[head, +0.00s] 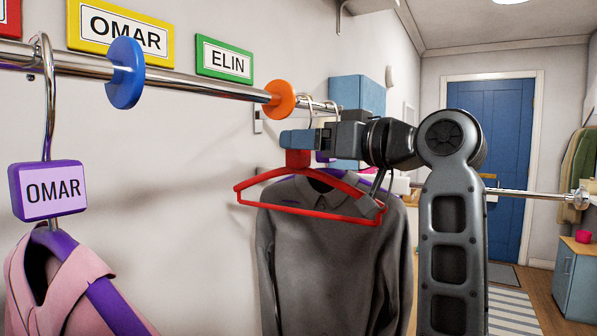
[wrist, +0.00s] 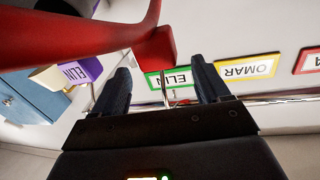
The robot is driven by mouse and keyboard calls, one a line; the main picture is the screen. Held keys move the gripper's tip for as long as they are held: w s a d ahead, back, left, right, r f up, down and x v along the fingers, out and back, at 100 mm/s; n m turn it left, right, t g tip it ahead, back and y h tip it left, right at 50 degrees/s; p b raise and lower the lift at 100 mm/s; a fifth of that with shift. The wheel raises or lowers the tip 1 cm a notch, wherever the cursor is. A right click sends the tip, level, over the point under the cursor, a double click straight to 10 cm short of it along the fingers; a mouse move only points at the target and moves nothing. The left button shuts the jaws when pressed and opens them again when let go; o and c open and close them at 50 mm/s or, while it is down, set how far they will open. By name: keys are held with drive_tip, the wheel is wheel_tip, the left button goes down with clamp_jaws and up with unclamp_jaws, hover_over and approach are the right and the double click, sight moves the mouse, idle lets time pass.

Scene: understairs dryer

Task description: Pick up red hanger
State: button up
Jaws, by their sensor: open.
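The red hanger (head: 350,213) is bare and hangs from the rail by a thin metal hook, in front of a dark grey shirt (head: 300,265). Its red neck block (head: 298,158) is just below my gripper (head: 290,138), whose finger hides part of the hook area. In the wrist view the red hanger (wrist: 155,48) crosses the top, its block near the gap between my open fingertips (wrist: 160,82). The gripper is open and holds nothing. I cannot tell whether a finger touches the hanger.
The metal rail (head: 200,85) carries a blue disc (head: 126,72) and an orange disc (head: 279,98). A pink garment (head: 60,275) hangs at left under a purple OMAR tag (head: 48,190). A purple ELIN tag (wrist: 80,72) is close to my gripper. Wall signs sit above the rail.

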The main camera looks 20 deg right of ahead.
drive_tip(key=shift+c, duration=0.4)
clamp_jaws()
idle(0.4)
